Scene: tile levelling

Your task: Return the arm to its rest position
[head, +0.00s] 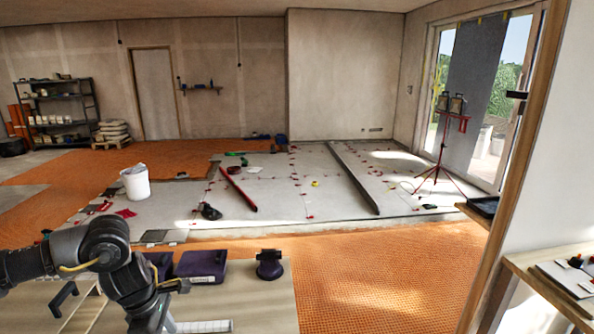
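My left arm (105,245) comes in from the left, bends at a dark elbow and reaches down over the wooden bench at the lower left. Its hand end (148,308) is at the bottom edge of the head view. The fingertips are cut off or hidden, so I cannot tell whether the gripper is open or shut, or whether it holds anything. My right arm and gripper are not in view.
The bench (262,308) carries purple cases (203,266) and a dark purple round-based tool (270,264) near the arm. Beyond lie orange matting (385,270), grey tiles (290,195) and a white bucket (135,183). A side table (555,275) stands at right.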

